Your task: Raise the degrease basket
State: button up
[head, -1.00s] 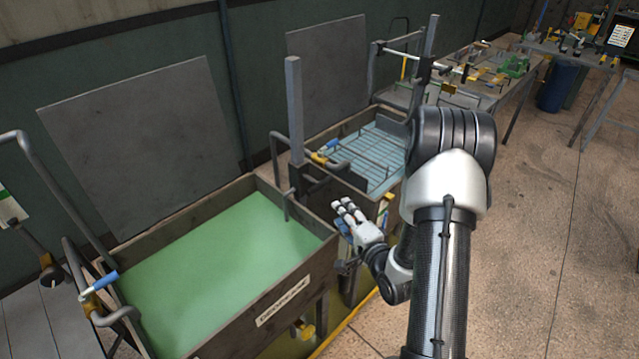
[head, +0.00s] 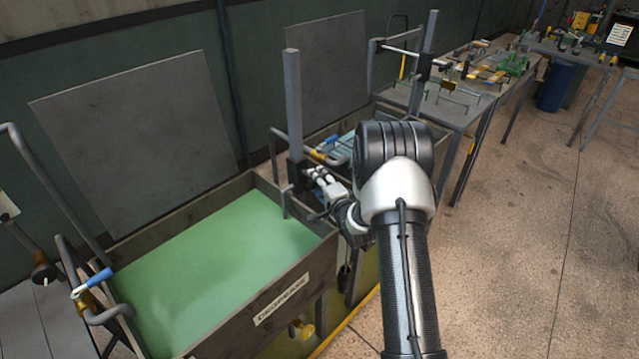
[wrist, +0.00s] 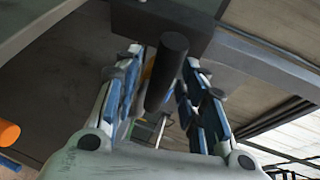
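The degrease tank (head: 326,249) holds green liquid and bears a label on its front. No basket shows through the liquid; a bent grey rod (head: 286,203) hangs over the tank's far right corner into it. A grey post (head: 293,95) stands there with a dark carriage (head: 297,172) low on it. My gripper (head: 316,174) is beside that carriage. In the wrist view, my gripper (wrist: 163,72) is open, and a dark round handle (wrist: 167,70) under a dark block shows between its fingers, with gaps on both sides.
A second tank with a pale blue interior (head: 340,150) lies behind my arm, partly hidden. A valve with a blue handle (head: 97,281) sits at the degrease tank's left end. Benches with parts stand farther back. The floor (head: 520,240) at right is clear.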

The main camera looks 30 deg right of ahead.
grip_shut()
dwell(0.5)
dwell(0.3)
